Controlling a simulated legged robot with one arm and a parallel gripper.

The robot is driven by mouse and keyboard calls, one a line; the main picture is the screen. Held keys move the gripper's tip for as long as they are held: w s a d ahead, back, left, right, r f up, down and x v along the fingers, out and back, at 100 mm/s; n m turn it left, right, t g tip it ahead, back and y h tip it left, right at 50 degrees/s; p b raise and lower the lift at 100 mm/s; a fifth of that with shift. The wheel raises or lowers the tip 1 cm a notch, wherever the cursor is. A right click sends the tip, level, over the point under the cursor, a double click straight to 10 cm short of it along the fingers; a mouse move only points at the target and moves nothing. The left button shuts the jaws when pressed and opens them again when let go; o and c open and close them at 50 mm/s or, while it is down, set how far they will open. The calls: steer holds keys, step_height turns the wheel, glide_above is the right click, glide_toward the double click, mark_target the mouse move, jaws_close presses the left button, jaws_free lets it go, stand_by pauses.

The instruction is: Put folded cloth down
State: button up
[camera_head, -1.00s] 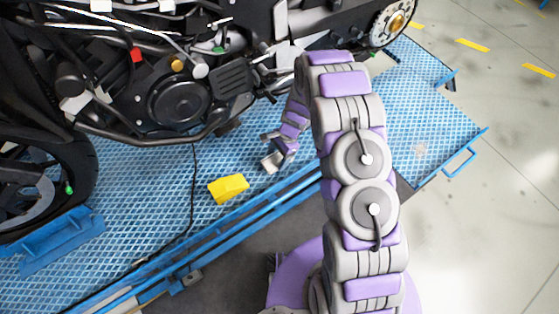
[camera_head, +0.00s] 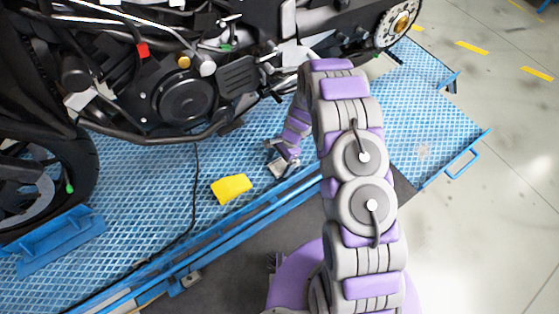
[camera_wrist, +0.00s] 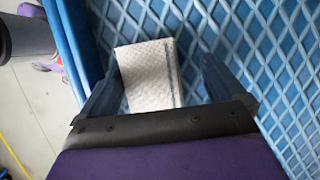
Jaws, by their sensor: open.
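The folded cloth (camera_wrist: 150,72) is white and textured with a blue stripe near its right edge. In the wrist view it lies on the blue patterned platform (camera_wrist: 265,50), close to the platform's edge. My gripper (camera_wrist: 160,70) is open around it. The left finger is close beside the cloth's left edge, and whether they touch is unclear. A gap shows between the cloth and the right finger. In the head view my gripper (camera_head: 280,163) is low over the platform near its front rail, and the cloth is hard to make out there.
A yellow object (camera_head: 231,188) lies on the platform left of my gripper. A black cable (camera_head: 196,190) runs down further left. The motorcycle (camera_head: 180,95) stands above and behind. A blue rail (camera_head: 235,217) edges the platform, with grey floor (camera_head: 480,220) beyond to the right.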

steer(key=shift+d+r, duration=0.15)
steer(key=shift+d, duration=0.45)
steer(key=d+r+n+p, duration=0.1)
steer(key=d+r, duration=0.1)
steer(key=r, duration=0.8)
steer(key=d+r+n+p, duration=0.1)
steer(key=d+r, duration=0.2)
steer(key=r, duration=0.7)
steer(key=s+d+r+n+h, duration=0.1)
steer(key=s+d+r+n, duration=0.3)
steer(key=s+r, duration=0.85)
steer(key=s+d+r+n+h, duration=0.1)
steer(key=s+r, duration=0.4)
steer(key=s, duration=0.5)
steer(key=s+d+r+n+h, duration=0.1)
steer(key=s+d+r+n, duration=0.2)
steer(key=s, duration=0.7)
step_height(320, 180, up, 3)
steer(key=shift+d+f+n+t+h, duration=0.15)
steer(key=shift+d+n+t+h, duration=0.2)
steer(key=shift+n, duration=0.25)
steer(key=shift+f, duration=0.1)
